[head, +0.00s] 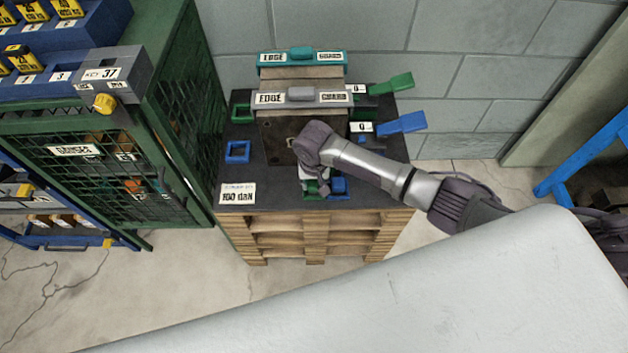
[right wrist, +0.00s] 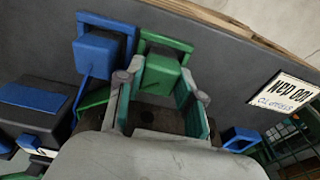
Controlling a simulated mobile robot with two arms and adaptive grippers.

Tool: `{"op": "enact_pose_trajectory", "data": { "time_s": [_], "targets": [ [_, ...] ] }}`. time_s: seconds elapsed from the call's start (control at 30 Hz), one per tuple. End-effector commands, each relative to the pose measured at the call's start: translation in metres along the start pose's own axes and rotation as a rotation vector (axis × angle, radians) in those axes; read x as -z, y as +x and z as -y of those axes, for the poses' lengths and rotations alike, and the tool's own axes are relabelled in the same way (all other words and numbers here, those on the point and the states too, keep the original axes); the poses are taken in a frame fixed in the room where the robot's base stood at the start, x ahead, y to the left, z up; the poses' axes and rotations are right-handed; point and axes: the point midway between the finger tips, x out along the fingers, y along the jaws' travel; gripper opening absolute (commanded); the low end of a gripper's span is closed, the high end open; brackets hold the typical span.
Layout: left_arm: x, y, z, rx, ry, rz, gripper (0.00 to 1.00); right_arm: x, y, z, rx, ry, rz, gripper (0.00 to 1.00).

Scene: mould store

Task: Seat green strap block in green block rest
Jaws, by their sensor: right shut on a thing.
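The green strap block (right wrist: 160,74) sits between the fingers of my right gripper (right wrist: 162,92) in the right wrist view. The green block rest (right wrist: 168,42) is a green square frame on the dark pallet top; its edge shows just beyond the block. The block is at the rest, but whether it is fully down in it cannot be told. In the head view my right gripper (head: 314,183) points down at the front of the pallet top and hides most of the block and rest. My left gripper is not in view.
A blue block (right wrist: 97,50) at a blue frame stands right beside the green one. A dark mould with "EDGE GUARD" bars (head: 300,96) rises behind my gripper. Empty green (head: 241,113) and blue (head: 237,152) frames lie at left. A green cage (head: 110,165) stands farther left.

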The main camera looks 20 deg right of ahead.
Motion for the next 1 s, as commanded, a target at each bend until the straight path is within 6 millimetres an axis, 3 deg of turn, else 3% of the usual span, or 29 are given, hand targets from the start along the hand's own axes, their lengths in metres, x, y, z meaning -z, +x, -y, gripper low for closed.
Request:
{"op": "enact_pose_trajectory", "data": {
  "time_s": [0.17, 0.2, 0.37, 0.77, 1.0],
  "targets": [
    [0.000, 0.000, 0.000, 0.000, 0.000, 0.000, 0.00, 0.000, 0.000, 0.000, 0.001, 0.000, 0.000, 0.06],
    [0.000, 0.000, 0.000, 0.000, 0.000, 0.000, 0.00, 0.000, 0.000, 0.000, 0.001, 0.000, 0.000, 0.38],
    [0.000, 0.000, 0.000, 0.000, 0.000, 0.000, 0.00, 0.000, 0.000, 0.000, 0.001, 0.000, 0.000, 0.65],
    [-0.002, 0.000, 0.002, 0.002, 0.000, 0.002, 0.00, 0.000, -0.006, 0.001, 0.002, 0.000, 0.000, 0.66],
    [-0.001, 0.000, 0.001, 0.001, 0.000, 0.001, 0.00, 0.001, -0.050, 0.001, 0.005, -0.001, -0.003, 0.66]
  ]
}}
